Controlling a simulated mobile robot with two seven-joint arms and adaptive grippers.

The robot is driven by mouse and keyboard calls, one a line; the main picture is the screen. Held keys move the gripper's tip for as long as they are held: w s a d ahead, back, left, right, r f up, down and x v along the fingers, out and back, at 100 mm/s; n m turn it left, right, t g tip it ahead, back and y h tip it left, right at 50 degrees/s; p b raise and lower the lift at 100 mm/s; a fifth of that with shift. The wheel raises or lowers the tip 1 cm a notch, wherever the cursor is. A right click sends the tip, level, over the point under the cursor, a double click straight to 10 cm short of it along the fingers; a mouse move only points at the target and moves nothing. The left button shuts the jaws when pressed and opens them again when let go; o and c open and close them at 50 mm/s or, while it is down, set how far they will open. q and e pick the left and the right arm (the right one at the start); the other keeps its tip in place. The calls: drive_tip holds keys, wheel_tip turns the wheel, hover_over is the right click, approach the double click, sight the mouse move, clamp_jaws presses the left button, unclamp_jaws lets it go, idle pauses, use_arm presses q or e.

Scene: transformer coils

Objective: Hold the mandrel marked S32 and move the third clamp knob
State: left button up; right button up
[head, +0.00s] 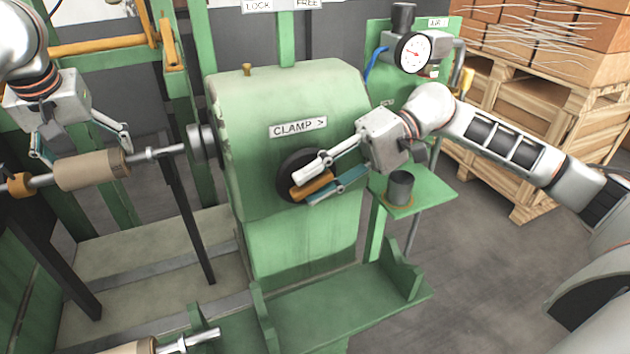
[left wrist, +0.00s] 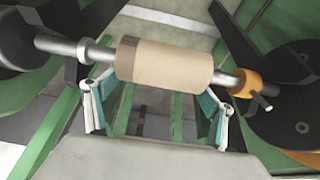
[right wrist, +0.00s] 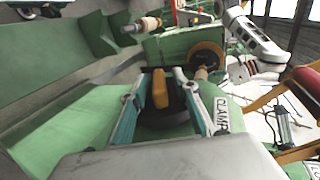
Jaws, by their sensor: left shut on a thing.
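A mandrel with a tan paper sleeve (head: 93,169) lies level on its metal shaft at the left of the head view. It also crosses the left wrist view (left wrist: 165,62). No S32 mark is legible. My left gripper (head: 82,152) is shut on this mandrel, with a finger near each end of the sleeve. The clamp knob, a dark disc (head: 285,181) with an orange handle (head: 312,187), is on the green housing under the CLAMP label. My right gripper (head: 303,188) is open, one finger on either side of the handle; the right wrist view shows gaps beside the handle (right wrist: 160,88).
The green housing (head: 300,240) fills the middle. A dark cup (head: 400,188) stands on a small green shelf at the right, under a pressure gauge (head: 413,53). Another sleeved shaft (head: 140,347) shows at the lower left. Pallets with boxes (head: 540,110) stand at the back right.

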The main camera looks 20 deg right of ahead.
sight(317, 178)
drive_tip(key=o, duration=0.7)
wheel_tip(317, 178, up, 10)
drive_tip(key=shift+d+f, duration=0.1)
drive_tip(key=shift+f, duration=0.1)
drive_tip(key=shift+c, duration=0.2)
drive_tip(key=shift+r, duration=0.25)
drive_tip(key=c, duration=0.5)
drive_tip(key=shift+r, duration=0.1)
drive_tip(key=shift+c, duration=0.8)
